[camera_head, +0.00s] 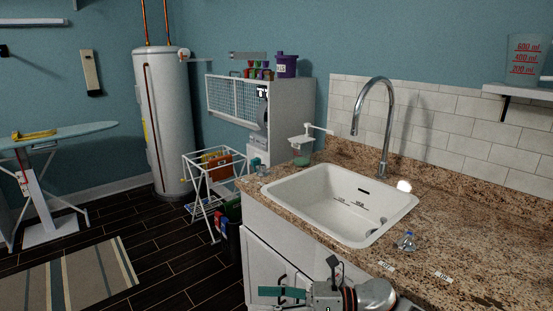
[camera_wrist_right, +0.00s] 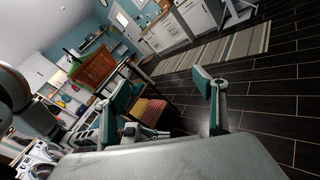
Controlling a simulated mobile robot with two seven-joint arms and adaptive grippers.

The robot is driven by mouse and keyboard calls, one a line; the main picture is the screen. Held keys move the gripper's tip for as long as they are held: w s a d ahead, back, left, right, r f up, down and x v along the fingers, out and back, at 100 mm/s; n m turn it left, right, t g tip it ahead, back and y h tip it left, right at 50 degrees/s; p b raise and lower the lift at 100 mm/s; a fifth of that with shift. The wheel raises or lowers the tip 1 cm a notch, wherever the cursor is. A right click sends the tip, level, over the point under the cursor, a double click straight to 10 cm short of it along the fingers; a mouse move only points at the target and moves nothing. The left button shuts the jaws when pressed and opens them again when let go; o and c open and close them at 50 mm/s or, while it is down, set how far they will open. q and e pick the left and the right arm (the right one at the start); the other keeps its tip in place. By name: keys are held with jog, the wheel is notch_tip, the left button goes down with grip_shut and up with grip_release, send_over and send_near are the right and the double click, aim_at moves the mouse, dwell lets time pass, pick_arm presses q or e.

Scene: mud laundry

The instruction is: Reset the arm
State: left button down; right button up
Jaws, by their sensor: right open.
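My right arm enters the head view at the bottom, in front of the counter's cabinet. Its gripper (camera_head: 283,293) has teal finger pads and points to the left, below the level of the countertop. In the right wrist view my right gripper (camera_wrist_right: 165,95) has its two teal-padded fingers spread wide apart, with nothing held between them. Dark floor and a striped rug show beyond the fingers. My left gripper is in neither view.
A granite counter (camera_head: 465,245) with a white sink (camera_head: 310,200) and tall faucet (camera_head: 384,120) fills the right. A white drying rack (camera_head: 212,185) stands beyond. Open floor with a striped rug (camera_head: 70,280) lies left.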

jog(key=s+d+f+m+t+h, duration=0.3)
jog(key=d+f+m+t+h, duration=0.3)
jog(key=m, duration=1.1)
jog(key=s+d+f+m+t+h, duration=0.2)
jog(key=d+f+m+t+h, duration=0.4)
jog(key=m, duration=1)
jog(key=s+d+f+m+g+h+b, duration=0.1)
jog(key=s+d+f+m, duration=0.4)
jog(key=s+f, duration=0.2)
jog(key=s+d+f+m+g+h+b, duration=0.1)
jog(key=s+d+f+m, duration=0.4)
jog(key=f, duration=0.6)
jog(key=shift+s+d+g+h, duration=0.3)
jog(key=shift+s+d+g, duration=0.25)
jog(key=shift+s, duration=0.7)
jog(key=shift+a, duration=0.1)
